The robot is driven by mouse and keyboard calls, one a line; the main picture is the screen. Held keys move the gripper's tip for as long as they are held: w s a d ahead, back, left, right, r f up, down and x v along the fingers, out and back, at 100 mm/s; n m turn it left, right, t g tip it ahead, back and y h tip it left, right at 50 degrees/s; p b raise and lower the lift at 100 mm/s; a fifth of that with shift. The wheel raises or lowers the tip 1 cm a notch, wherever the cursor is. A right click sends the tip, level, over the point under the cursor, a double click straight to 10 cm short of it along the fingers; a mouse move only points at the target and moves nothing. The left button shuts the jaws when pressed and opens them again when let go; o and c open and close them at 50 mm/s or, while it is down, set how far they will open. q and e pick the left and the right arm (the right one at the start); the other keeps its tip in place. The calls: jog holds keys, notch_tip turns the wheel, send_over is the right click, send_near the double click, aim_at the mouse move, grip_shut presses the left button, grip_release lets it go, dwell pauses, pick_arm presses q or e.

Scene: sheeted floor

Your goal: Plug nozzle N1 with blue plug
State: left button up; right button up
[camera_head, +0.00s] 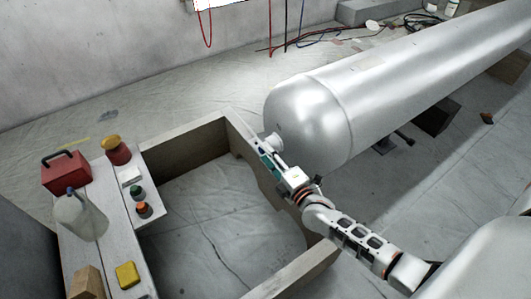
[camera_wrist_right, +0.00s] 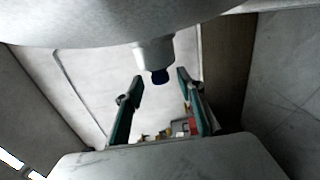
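The large white tank (camera_head: 310,115) lies across the head view. Its nozzle (camera_head: 272,142) sticks out of the rounded end, and the nozzle also shows in the right wrist view (camera_wrist_right: 154,52). A dark blue plug (camera_wrist_right: 160,77) sits at the nozzle's open end; how deep it is seated I cannot tell. My right gripper (camera_wrist_right: 160,80) is open, its two teal fingers apart on either side of the plug, with gaps showing. In the head view my right gripper (camera_head: 261,150) is beside the nozzle, and the plug is not clearly visible. My left gripper is not in view.
A wooden frame (camera_head: 190,148) surrounds sheeted floor below the gripper. A bench (camera_head: 108,208) at left holds a red toolbox (camera_head: 66,172), a whitish jug (camera_head: 80,216), a yellow block (camera_head: 127,274) and small containers. Cables lie on the floor by the back wall.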

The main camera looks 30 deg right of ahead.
jog(key=s, duration=1)
jog(key=shift+s+d, duration=0.15)
jog(key=shift+s, duration=0.1)
